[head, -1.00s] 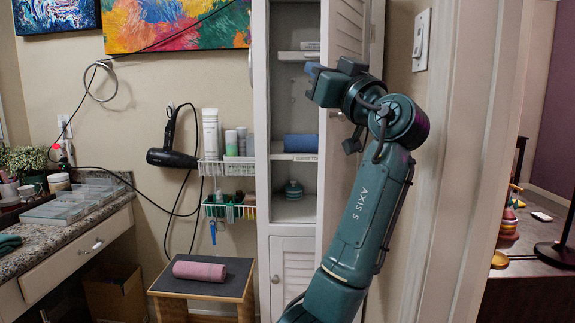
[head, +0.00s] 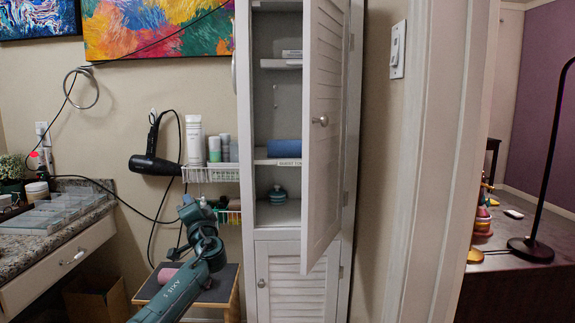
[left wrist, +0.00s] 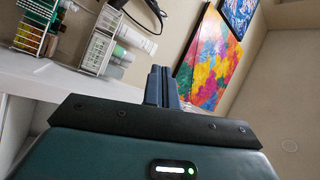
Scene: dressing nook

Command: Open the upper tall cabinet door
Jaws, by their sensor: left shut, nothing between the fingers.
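The upper tall cabinet door (head: 325,130) is white and louvred. It stands swung open on its right-hand hinges, with its round knob (head: 321,121) facing me. The tall white cabinet (head: 246,150) shows its open upper shelves. My left gripper (head: 190,210) is to the left of the cabinet, in front of the wire baskets, apart from the door and knob. In the left wrist view its two fingers (left wrist: 161,86) are together with nothing between them. My right gripper is not in view.
A blue roll (head: 285,148) and a teal jar (head: 278,195) sit on the shelves. The lower door (head: 298,285) is shut. Left are wire baskets (head: 212,174), a hair dryer (head: 155,163) and a stool (head: 215,297) with a pink roll. A door frame stands right.

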